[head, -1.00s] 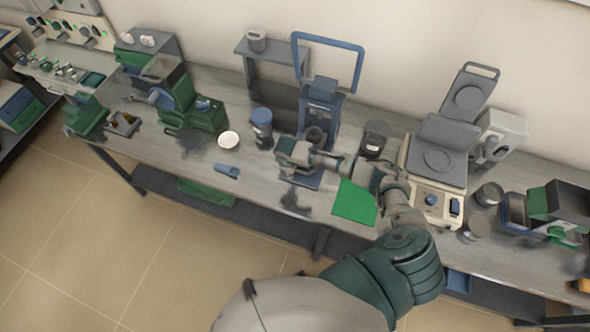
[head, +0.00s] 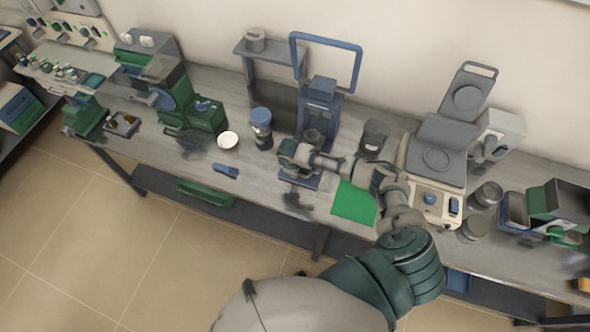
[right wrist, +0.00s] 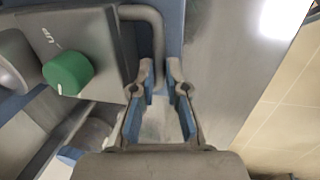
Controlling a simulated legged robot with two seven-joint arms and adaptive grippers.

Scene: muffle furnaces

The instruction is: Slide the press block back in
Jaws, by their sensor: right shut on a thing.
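The blue-grey press (head: 320,104) stands on the bench at the middle of the head view. My right gripper (head: 284,160) is low in front of it and hides part of its base. In the right wrist view, a dark grey block (right wrist: 84,42) with a green knob (right wrist: 68,72) carries a bent grey handle (right wrist: 157,28). I take this to be the press block. My right gripper (right wrist: 160,68) is shut on the handle, with one finger on each side of the bar. How far the block sits in the press cannot be told. My left gripper is not in view.
A blue-capped jar (head: 261,128) and a white dish (head: 228,140) stand left of the press. A dark canister (head: 374,134) stands to its right, behind my right arm. A green mat (head: 354,203) and a small blue object (head: 225,170) lie near the bench's front edge.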

